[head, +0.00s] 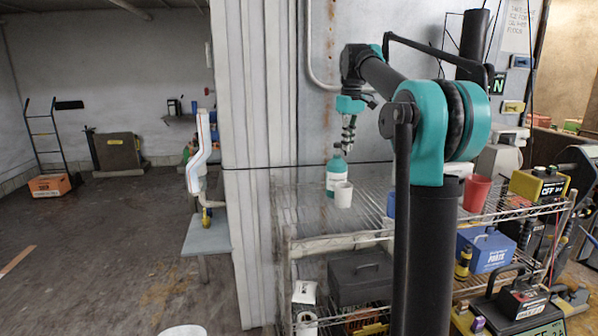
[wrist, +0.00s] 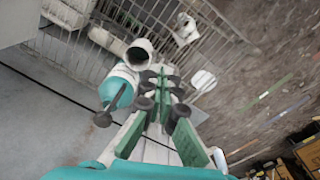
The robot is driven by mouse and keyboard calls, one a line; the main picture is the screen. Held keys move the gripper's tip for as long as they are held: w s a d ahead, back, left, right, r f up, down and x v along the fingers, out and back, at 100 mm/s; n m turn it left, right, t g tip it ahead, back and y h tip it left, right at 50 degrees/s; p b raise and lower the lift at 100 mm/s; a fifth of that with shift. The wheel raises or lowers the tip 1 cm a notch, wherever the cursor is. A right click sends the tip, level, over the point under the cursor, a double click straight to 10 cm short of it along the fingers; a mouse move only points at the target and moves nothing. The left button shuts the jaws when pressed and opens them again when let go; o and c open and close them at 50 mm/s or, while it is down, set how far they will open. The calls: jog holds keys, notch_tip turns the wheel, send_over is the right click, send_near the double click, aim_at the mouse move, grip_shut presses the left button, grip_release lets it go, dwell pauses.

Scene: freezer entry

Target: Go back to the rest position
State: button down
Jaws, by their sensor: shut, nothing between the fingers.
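My gripper (head: 348,143) hangs pointing down above the upper wire shelf (head: 300,213), near the wall. Its fingers (wrist: 162,92) are shut with nothing between them in the wrist view. A teal bottle with a white label (head: 335,182) stands upright on the shelf, just below and left of the gripper. A white cup (head: 343,196) stands in front of the bottle. The cup (wrist: 139,52) and bottle (wrist: 119,88) also show beside the fingers in the wrist view; whether a finger touches the bottle is not clear.
A red cup (head: 476,193) and a yellow-black box (head: 540,185) stand on the shelf's right. A blue box (head: 487,249) and a dark toolbox (head: 361,277) sit lower. A white wall panel (head: 253,150) borders the left. Open floor (head: 90,250) lies beyond it.

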jog(key=s+d+f+m+t, duration=0.3)
jog(key=s+f+m, duration=0.3)
jog(key=s+f, duration=2.8)
notch_tip(320, 180, down, 4)
jog(key=shift+s+d+r+m, duration=0.1)
jog(key=shift+s+d+m, duration=0.1)
jog(key=shift+m, duration=0.2)
jog(key=shift+a, duration=0.1)
